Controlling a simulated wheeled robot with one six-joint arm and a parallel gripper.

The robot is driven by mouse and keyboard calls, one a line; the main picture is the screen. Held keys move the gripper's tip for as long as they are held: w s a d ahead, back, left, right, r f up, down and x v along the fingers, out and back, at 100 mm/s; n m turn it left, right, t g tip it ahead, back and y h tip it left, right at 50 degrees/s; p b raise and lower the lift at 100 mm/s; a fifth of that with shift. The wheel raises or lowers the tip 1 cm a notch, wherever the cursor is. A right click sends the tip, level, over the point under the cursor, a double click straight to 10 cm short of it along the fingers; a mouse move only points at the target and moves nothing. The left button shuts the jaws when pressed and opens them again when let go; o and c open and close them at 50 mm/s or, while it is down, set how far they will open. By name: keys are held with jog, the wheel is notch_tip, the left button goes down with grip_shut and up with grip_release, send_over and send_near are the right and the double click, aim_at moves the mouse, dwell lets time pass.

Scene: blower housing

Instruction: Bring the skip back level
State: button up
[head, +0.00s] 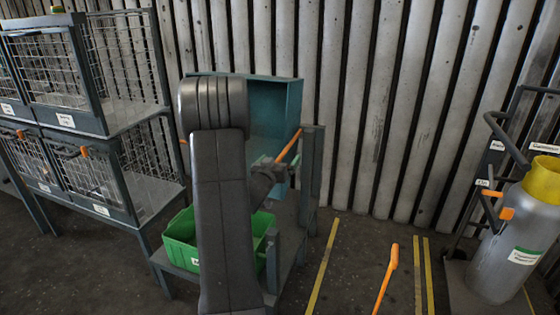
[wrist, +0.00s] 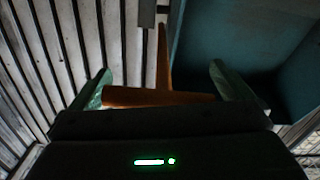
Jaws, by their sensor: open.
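The teal skip (head: 275,115) hangs between grey posts (head: 313,165) in the head view. Its open side faces me, so it looks tipped forward. Its inside also fills the right of the wrist view (wrist: 245,45). An orange handle (head: 289,147) sticks out at the skip's right side. In the wrist view the handle (wrist: 160,97) shows as a crossbar with a stem, lying between or just before my fingertips. My gripper (head: 278,165) is open at the handle, its green-tipped fingers on either side; contact cannot be told. My arm hides the skip's left part.
A green crate (head: 182,240) sits on the stand below the skip. Wire cages (head: 60,75) stand at left. A trolley with a grey cylinder (head: 500,245) stands at right. An orange lever (head: 387,275) rises in front, near yellow floor lines (head: 323,265). A corrugated wall (head: 370,100) closes the back.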

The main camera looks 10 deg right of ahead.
jog(key=shift+w+d, duration=0.3)
jog(key=shift+w, duration=0.15)
